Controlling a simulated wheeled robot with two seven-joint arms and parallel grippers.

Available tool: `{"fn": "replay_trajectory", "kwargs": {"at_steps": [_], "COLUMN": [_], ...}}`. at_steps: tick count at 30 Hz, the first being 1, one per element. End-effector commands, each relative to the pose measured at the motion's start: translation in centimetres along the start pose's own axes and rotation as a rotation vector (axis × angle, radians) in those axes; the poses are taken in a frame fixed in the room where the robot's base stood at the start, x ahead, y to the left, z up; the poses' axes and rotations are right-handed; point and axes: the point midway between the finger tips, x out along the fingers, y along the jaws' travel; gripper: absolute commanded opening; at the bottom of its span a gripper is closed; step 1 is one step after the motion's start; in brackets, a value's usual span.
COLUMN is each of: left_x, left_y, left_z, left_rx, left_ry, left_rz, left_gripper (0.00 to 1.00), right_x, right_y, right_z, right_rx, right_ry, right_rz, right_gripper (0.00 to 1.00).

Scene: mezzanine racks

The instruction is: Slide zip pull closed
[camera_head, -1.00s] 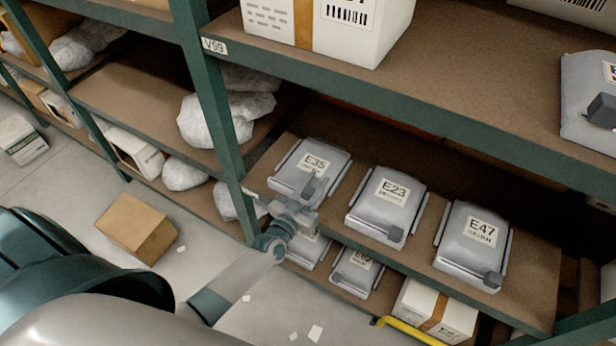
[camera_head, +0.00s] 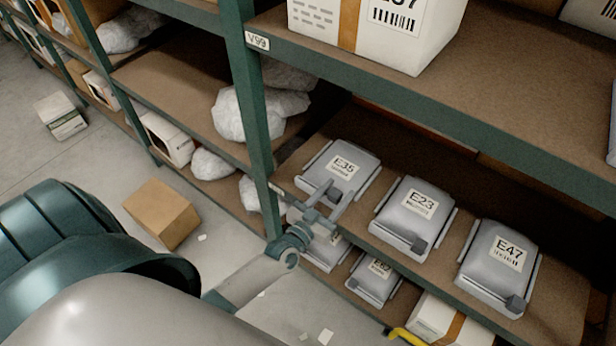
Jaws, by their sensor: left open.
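Grey zip pouches lie on the middle shelf: E35 (camera_head: 359,165), E23 (camera_head: 414,212) and E47 (camera_head: 497,262). A dark block-shaped pull shows at the front right corner of E23 (camera_head: 419,246) and of E47 (camera_head: 515,303). My left gripper (camera_head: 333,201) is open at the front edge of E35, its fingers spread over the front of that pouch. I cannot make out a pull on E35; the gripper covers that part. I cannot tell whether a finger touches the pouch. My right gripper is not in view.
A green upright (camera_head: 252,120) stands left of E35. The shelf above carries a white box (camera_head: 385,30) and overhangs the pouches. More pouches, such as E62 (camera_head: 373,278), lie on the shelf below. A cardboard box (camera_head: 161,213) stands on the floor.

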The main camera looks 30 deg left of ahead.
Motion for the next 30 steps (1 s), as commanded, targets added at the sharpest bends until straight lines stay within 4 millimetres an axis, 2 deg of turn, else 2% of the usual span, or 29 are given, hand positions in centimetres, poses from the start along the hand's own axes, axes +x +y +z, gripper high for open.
{"fn": "replay_trajectory", "kwargs": {"at_steps": [18,24,30], "left_x": [-11.5,-13.6,-14.2], "left_y": [0.0,0.0,0.0], "left_z": [0.2,0.1,0.0], "left_rx": [0.0,0.0,0.001], "left_ry": [-0.002,-0.001,0.0], "left_rz": [0.0,0.0,0.0], "left_gripper": [0.45,0.45,0.45], "right_x": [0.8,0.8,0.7], "right_y": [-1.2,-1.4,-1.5], "right_z": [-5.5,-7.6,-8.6], "right_rx": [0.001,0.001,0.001], "right_ry": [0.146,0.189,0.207], "right_rz": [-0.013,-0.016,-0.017], "right_gripper": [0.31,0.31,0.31]}}
